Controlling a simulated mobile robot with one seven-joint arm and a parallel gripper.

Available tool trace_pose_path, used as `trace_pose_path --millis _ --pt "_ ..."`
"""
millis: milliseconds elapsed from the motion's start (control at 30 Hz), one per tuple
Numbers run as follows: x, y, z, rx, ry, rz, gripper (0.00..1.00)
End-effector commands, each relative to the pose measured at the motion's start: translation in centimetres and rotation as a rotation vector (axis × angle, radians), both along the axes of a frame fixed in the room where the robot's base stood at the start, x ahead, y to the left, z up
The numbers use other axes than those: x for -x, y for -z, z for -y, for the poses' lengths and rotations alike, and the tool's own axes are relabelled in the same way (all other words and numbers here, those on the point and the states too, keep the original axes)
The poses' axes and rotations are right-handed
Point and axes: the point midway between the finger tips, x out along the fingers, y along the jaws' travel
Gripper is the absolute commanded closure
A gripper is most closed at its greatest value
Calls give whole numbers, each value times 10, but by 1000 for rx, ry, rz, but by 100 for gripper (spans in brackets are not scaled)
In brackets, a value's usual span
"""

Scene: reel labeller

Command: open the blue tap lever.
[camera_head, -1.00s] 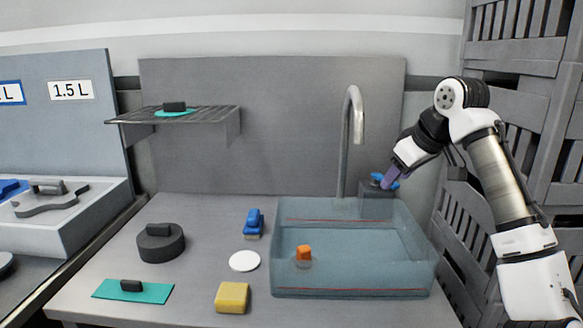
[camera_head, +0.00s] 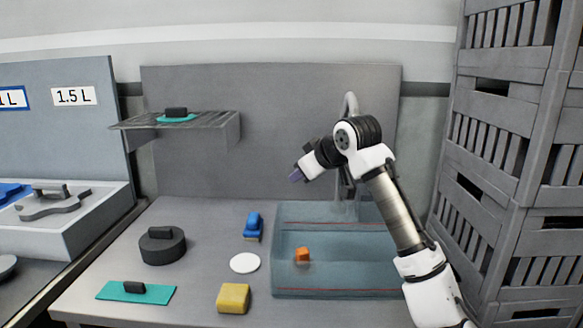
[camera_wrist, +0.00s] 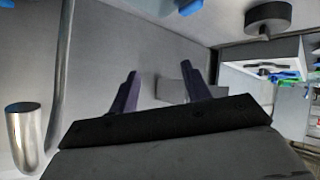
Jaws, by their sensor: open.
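The blue tap lever cannot be made out in the head view; my arm covers the area of the tap base. The grey curved tap (camera_head: 350,103) shows only at its top, above my arm. A pale, see-through streak below it may be water, but I cannot be sure. My gripper (camera_head: 297,175) is in the air left of the tap, above the counter's back part, pointing left. In the wrist view my gripper (camera_wrist: 160,88) has its two dark purple fingers apart with nothing between them. The tap's metal pipe (camera_wrist: 62,70) is at the left there.
A translucent basin (camera_head: 320,282) holds an orange object (camera_head: 302,254). On the counter are a blue brush (camera_head: 253,225), a white disc (camera_head: 245,263), a yellow sponge (camera_head: 233,298) and a dark round weight (camera_head: 162,247). A wire shelf (camera_head: 215,120) is at the left; grey crates (camera_head: 505,150) stand right.

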Motion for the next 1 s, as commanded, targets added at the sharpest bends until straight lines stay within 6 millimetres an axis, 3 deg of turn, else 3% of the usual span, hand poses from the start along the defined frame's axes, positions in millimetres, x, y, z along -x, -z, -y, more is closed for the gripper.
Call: trace_pose_path --millis 100,267,633,867,967,1000 --pt "-1 -1 -18 -17 -19 31 52" --pt "-1 -3 -32 -29 -34 57 52" --pt "-2 -4 -35 -33 -37 66 53" --pt "-5 -8 -34 -25 -31 89 84" --pt "-17 -30 -30 15 -9 202 97" --pt "-25 -45 -26 45 5 282 100"
